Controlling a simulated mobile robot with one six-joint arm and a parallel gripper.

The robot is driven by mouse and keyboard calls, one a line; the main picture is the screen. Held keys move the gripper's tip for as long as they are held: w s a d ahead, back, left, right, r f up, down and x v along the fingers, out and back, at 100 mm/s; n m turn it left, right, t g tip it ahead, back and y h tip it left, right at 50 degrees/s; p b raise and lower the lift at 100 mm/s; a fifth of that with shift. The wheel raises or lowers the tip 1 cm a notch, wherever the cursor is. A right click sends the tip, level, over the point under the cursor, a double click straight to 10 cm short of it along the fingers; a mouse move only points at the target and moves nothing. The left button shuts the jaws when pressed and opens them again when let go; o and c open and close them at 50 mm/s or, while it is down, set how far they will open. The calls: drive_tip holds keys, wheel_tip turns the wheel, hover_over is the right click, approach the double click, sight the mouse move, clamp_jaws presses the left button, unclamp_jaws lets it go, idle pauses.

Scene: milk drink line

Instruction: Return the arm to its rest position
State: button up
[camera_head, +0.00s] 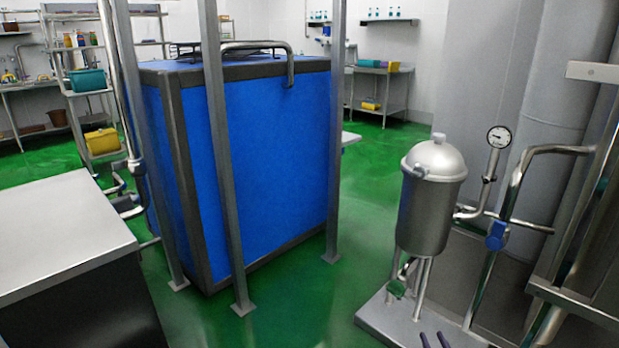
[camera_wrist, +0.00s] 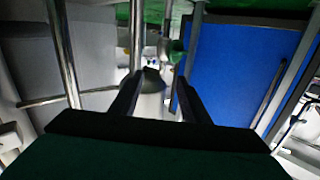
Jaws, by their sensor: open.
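My gripper (camera_wrist: 157,85) shows in the wrist view with its two dark fingers apart. Nothing is held between them. A dark rounded part (camera_wrist: 152,80) shows beyond the fingers, apart from them as far as I can tell. Two short dark prongs (camera_head: 434,341) show at the bottom edge of the head view; I cannot tell whether they are my fingertips. The rest of my arm is not clearly in view.
A blue tank (camera_head: 255,150) in a grey frame stands at centre. A steel vessel (camera_head: 430,210) with a gauge (camera_head: 499,137) and pipes stands at right on a low base. A steel-topped counter (camera_head: 60,235) is at left. Green floor (camera_head: 320,300) between them is clear.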

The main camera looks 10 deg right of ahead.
drive_tip(key=w+a+r+g+p, duration=0.1)
drive_tip(key=w+a+r+p, duration=0.15)
drive_tip(key=a, duration=0.35)
drive_tip(key=w+a+r+g+y+p, duration=0.1)
drive_tip(key=a+p, duration=0.2)
drive_tip(key=a, duration=0.3)
drive_tip(key=w+a+r+g+p, duration=0.1)
drive_tip(key=w+a+r+p, duration=0.15)
drive_tip(key=a, duration=0.35)
drive_tip(key=s+a+g+p, duration=0.45)
drive_tip(key=a+p, duration=0.25)
drive_tip(key=a, duration=0.4)
drive_tip(key=s+a+g+p, duration=0.1)
drive_tip(key=s+a+g, duration=0.2)
drive_tip(key=s, duration=0.9)
drive_tip(key=s+a+r+n+g+p, duration=0.1)
drive_tip(key=s+a+g+p, duration=0.1)
drive_tip(key=s+a+g, duration=0.2)
drive_tip(key=s+a+r+n+g+y+p, duration=0.1)
drive_tip(key=s+a+g, duration=0.2)
drive_tip(key=s+g, duration=0.5)
drive_tip(key=s, duration=1.1)
drive_tip(key=shift+s+a+p, duration=0.3)
drive_tip(key=shift+s+p, duration=0.05)
drive_tip(key=shift+r, duration=0.1)
